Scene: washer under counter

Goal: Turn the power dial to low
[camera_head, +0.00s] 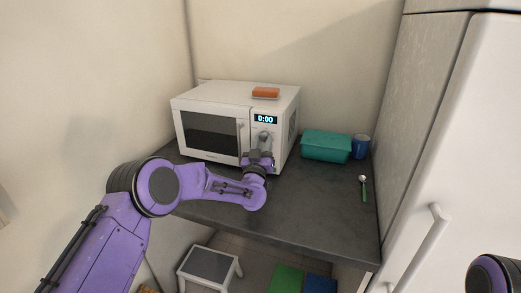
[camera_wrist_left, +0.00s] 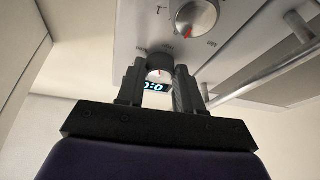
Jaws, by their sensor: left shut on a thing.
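The white microwave (camera_head: 215,95) stands on the dark counter, its display (camera_head: 265,119) reading 0:00. My left gripper (camera_head: 263,143) reaches its control panel below the display. In the left wrist view, which is upside down, the left gripper (camera_wrist_left: 158,72) is shut on the upper dial (camera_wrist_left: 159,76), close to the lit display (camera_wrist_left: 155,86). The fingers hide much of this dial, and its setting cannot be read. A second dial (camera_wrist_left: 195,14) with a red pointer mark is apart from the fingers. My right gripper is out of view.
A sponge-like orange block (camera_head: 265,92) lies on the microwave. Right of it on the counter (camera_head: 310,205) are a teal box (camera_head: 326,147), a blue cup (camera_head: 361,147) and a green-handled spoon (camera_head: 364,190). The microwave door handle (camera_wrist_left: 265,74) is beside the gripper. A fridge stands at the right.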

